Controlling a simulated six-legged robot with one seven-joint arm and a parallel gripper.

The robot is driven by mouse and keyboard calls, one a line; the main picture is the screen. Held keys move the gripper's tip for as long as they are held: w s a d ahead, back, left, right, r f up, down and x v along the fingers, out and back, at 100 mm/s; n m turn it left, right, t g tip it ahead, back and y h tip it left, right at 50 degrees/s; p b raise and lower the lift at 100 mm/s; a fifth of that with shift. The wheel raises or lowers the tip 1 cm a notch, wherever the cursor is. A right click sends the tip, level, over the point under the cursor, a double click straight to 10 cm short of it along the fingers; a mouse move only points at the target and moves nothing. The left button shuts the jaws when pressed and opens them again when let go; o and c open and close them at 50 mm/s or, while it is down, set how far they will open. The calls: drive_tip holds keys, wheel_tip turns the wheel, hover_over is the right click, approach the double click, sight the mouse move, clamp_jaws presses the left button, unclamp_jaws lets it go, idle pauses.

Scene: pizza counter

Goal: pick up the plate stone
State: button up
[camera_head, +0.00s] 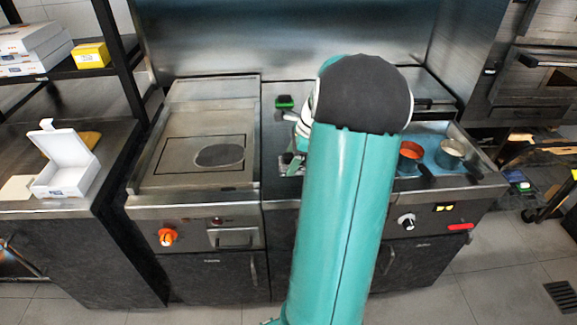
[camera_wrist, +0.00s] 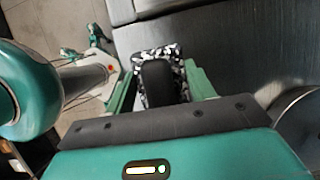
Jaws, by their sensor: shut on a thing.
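The plate stone (camera_wrist: 177,52), a black-and-white speckled piece, shows between the fingers of my gripper (camera_wrist: 160,90) in the wrist view. A dark rounded piece covers its middle there, so its full shape is hidden. My green fingers stand on either side and are shut on it. In the head view my gripper (camera_head: 296,158) is over the middle counter, partly behind my arm. A speckled edge of the plate stone (camera_head: 285,168) shows beside it, low over the counter; I cannot tell whether it touches.
A griddle (camera_head: 165,175) with a dark round disc (camera_head: 219,155) is to the left. A green-topped item (camera_head: 285,101) lies behind my gripper. An open white box (camera_head: 68,165) is far left.

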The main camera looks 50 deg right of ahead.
drive_tip(key=s+a+r, duration=0.4)
drive_tip(key=s+r, duration=0.4)
drive_tip(key=s, duration=0.3)
drive_tip(key=shift+s, duration=0.4)
